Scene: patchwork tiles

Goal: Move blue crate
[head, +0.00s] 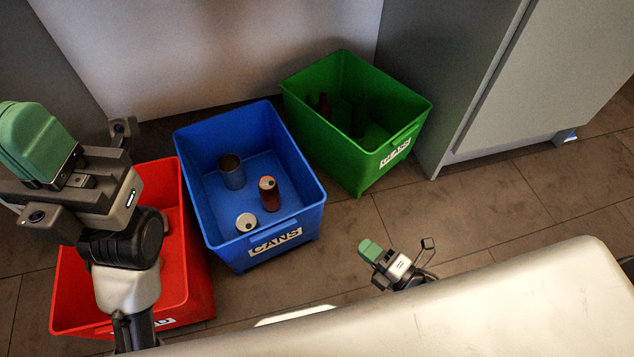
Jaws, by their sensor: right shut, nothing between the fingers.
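The blue crate (308,205) stands on the floor between a red crate and a green crate, with a white "CANS" label on its near side. Inside it are a grey can (232,175), a reddish-brown can (269,196) and a can with a pale top (246,222). My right gripper (369,249), with green fingertips, is shut and empty, to the right of the blue crate and apart from it. My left gripper (36,142) is raised at the left, close to the camera, over the red crate's side; its finger gap is not visible.
The red crate (198,275) is partly hidden by my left arm. The green crate (345,165) holds dark bottle-like items. A grey cabinet (475,75) stands at the right and a pale wall (220,50) behind. Tiled floor (540,195) is clear at the right.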

